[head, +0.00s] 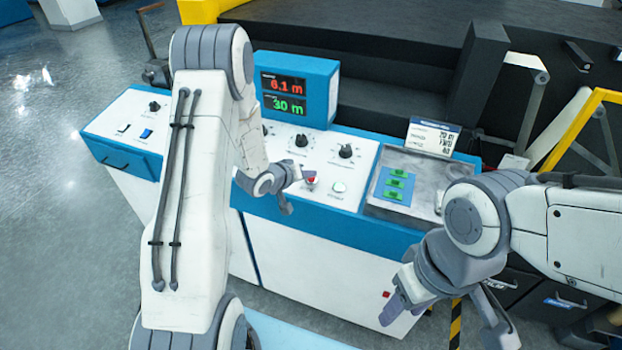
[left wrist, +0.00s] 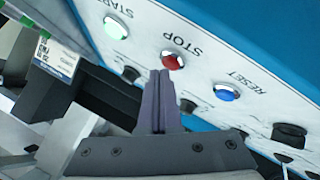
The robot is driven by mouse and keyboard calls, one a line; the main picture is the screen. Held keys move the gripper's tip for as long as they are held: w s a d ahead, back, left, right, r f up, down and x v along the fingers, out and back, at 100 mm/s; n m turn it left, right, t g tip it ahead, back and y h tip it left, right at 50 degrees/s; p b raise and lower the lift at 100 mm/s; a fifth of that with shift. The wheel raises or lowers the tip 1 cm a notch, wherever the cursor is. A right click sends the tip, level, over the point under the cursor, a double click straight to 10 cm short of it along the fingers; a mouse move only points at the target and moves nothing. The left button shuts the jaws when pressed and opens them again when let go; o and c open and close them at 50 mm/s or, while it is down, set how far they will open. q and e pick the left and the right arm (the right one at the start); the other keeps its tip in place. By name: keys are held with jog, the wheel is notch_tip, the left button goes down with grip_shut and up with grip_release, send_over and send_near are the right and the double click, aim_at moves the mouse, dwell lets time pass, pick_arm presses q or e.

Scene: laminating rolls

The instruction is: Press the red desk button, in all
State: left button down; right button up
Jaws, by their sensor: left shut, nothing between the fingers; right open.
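The red desk button (head: 311,181) sits on the white sloped panel of the console, partly beside my left fingers in the head view. In the left wrist view the red button (left wrist: 173,62) is labelled STOP, between a lit green START button (left wrist: 115,28) and a blue RESET button (left wrist: 227,92). My left gripper (head: 300,176) is shut and empty, its tips close to the red button. In the left wrist view the shut fingers (left wrist: 160,76) end just short of the red button; I cannot tell whether they touch. My right gripper (head: 450,328) is open and empty, low in front of the console.
A blue display box (head: 295,90) reads 6.1 m in red and 30 m in green. Black knobs (head: 346,151) stand on the panel. A grey tray (head: 425,205) holds a blue plate with green blocks (head: 396,184). A yellow rail (head: 580,128) rises at the right.

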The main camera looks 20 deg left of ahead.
pick_arm(q)
jog(key=shift+f, duration=0.35)
dwell(0.6)
jog(key=shift+r, duration=0.1)
jog(key=shift+s+r+p, duration=0.1)
jog(key=shift+r+p, duration=0.4)
jog(key=shift+r, duration=0.2)
jog(key=r+p, duration=0.2)
jog(key=r, duration=0.1)
jog(key=r+p, duration=0.2)
jog(key=shift+s, duration=0.4)
dwell(0.7)
